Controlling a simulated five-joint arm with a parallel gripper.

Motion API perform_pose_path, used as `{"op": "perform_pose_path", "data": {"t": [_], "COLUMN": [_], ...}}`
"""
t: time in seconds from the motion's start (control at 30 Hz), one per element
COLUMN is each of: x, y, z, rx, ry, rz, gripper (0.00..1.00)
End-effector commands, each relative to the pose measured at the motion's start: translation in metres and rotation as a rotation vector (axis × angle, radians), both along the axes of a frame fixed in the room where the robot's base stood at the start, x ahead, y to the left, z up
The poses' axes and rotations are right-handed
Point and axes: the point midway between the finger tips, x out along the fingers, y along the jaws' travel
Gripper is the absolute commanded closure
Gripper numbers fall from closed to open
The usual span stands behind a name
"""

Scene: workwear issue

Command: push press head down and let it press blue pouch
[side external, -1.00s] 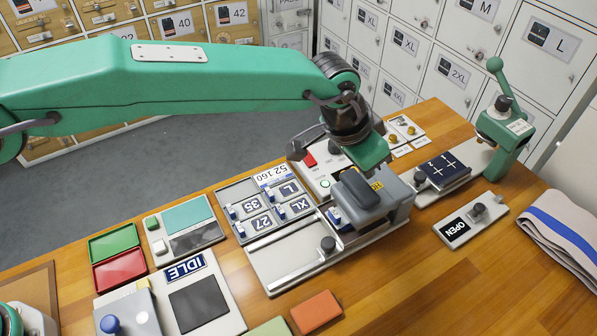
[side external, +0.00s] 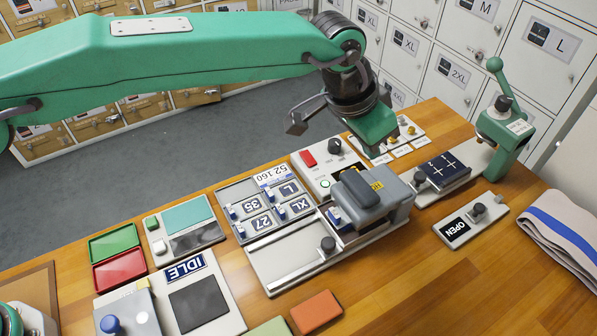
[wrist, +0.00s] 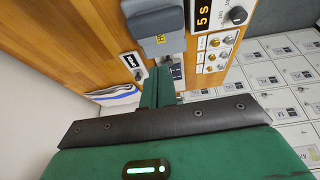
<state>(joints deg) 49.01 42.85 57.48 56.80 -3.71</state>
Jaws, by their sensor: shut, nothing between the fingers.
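The grey press head (side external: 366,192), with a dark pad on top and a yellow label, sits low over its pale base at the table's middle. It also shows in the wrist view (wrist: 156,25). A small blue piece (side external: 336,216) shows at its left edge; I cannot tell if this is the pouch, and what lies under the head is hidden. A flat navy piece with white crosses (side external: 444,170) lies on the plate to the right. My gripper (side external: 374,153) is shut and empty, above and behind the press head, apart from it. Its green fingers (wrist: 164,80) are together in the wrist view.
A control panel (side external: 322,169) with a red switch and dial stands behind the press. A green lever press (side external: 503,135) rises at the right. A number-plate tray (side external: 262,208) is on the left. An OPEN sign (side external: 470,219) and folded cloth (side external: 562,235) lie right.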

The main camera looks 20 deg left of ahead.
Motion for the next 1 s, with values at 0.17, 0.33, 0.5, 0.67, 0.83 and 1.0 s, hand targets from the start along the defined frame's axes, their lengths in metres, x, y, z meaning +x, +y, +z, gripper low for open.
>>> {"op": "perform_pose_path", "data": {"t": [0.17,0.33,0.5,0.67,0.83,1.0], "x": [0.0,0.0,0.0,0.0,0.0,0.0], "y": [0.0,0.0,0.0,0.0,0.0,0.0], "z": [0.009,0.018,0.026,0.034,0.042,0.05], "rx": [-0.001,-0.001,-0.001,-0.001,-0.001,-0.001], "ry": [-0.001,-0.001,-0.001,-0.001,-0.001,-0.001], "rz": [0.0,0.0,0.0,0.0,0.0,0.0], "gripper": [1.0,1.0,1.0,1.0,1.0,1.0]}}
